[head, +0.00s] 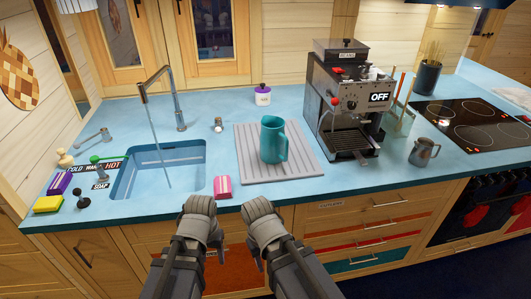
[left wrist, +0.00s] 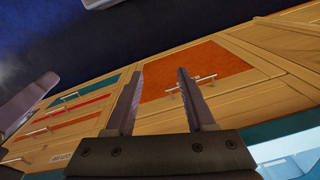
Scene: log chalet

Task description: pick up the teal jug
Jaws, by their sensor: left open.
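The teal jug (head: 272,140) stands upright on a grey ribbed mat (head: 305,167) on the blue counter, with its handle toward the right. My left gripper (head: 199,208) is in front of the counter's front edge, to the left of the jug and nearer to me, apart from it. In the left wrist view its two fingers (left wrist: 158,78) are spread with nothing between them, and the jug does not show there. My right gripper (head: 259,210) is beside the left one, nearer to me than the jug. Its fingers are hidden, so its opening does not show.
A sink (head: 122,188) with running tap (head: 178,100) lies left of the mat. A pink-and-white block (head: 222,187) sits by the front edge. A coffee machine (head: 350,105) marked OFF stands close right of the mat, with a metal pitcher (head: 424,152) beyond. Wooden drawers (left wrist: 190,82) are below.

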